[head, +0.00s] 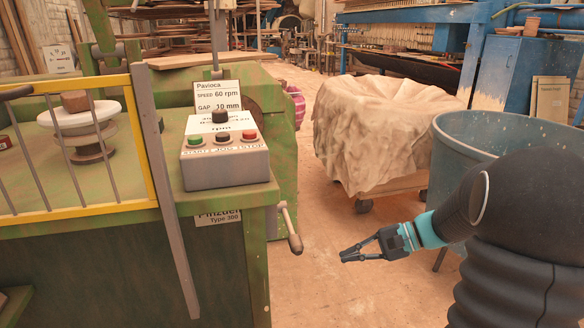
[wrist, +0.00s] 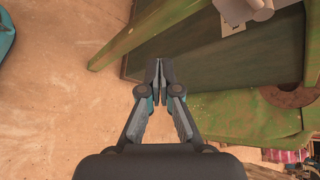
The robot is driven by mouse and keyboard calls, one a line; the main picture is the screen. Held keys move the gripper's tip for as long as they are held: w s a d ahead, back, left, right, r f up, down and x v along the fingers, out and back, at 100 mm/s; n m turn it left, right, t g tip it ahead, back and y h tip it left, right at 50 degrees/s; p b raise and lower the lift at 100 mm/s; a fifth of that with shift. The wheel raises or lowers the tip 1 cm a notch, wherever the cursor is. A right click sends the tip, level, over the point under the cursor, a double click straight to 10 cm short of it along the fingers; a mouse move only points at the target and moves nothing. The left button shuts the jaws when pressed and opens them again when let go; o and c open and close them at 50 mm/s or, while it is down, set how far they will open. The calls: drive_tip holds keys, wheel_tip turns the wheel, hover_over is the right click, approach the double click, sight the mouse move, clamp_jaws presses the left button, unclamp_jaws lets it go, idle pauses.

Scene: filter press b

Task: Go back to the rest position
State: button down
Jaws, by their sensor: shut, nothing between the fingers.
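My gripper (head: 352,254) is at the right of the green machine in the head view, over the bare floor. Its fingers point left toward the crank handle (head: 291,232) on the machine's side, with a gap between them. In the wrist view my gripper (wrist: 160,68) shows its two fingers shut together, with nothing between them. The green machine (head: 238,225) carries a grey control box (head: 224,163) with buttons and a knob on top. Its green frame (wrist: 240,121) also shows in the wrist view.
A yellow guard frame (head: 142,130) with a grey bar stands at the machine's front left. A cloth-covered cart (head: 372,130) and a blue-grey bin (head: 462,150) stand behind my arm. The floor (head: 325,285) between the machine and my arm is clear.

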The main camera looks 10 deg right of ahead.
drive_tip(key=s+d+f+n+g+h, duration=0.1)
drive_tip(key=s+f+n+g+h, duration=0.2)
drive_tip(key=s+h, duration=0.6)
drive_tip(key=s+a+r+n+t+h, duration=0.3)
drive_tip(key=s+r+n, duration=0.4)
drive_tip(key=s, duration=0.5)
drive_tip(key=a+r+t, duration=0.1)
drive_tip(key=t, duration=0.1)
drive_tip(key=shift+a+r+t, duration=0.2)
drive_tip(key=shift+t, duration=0.2)
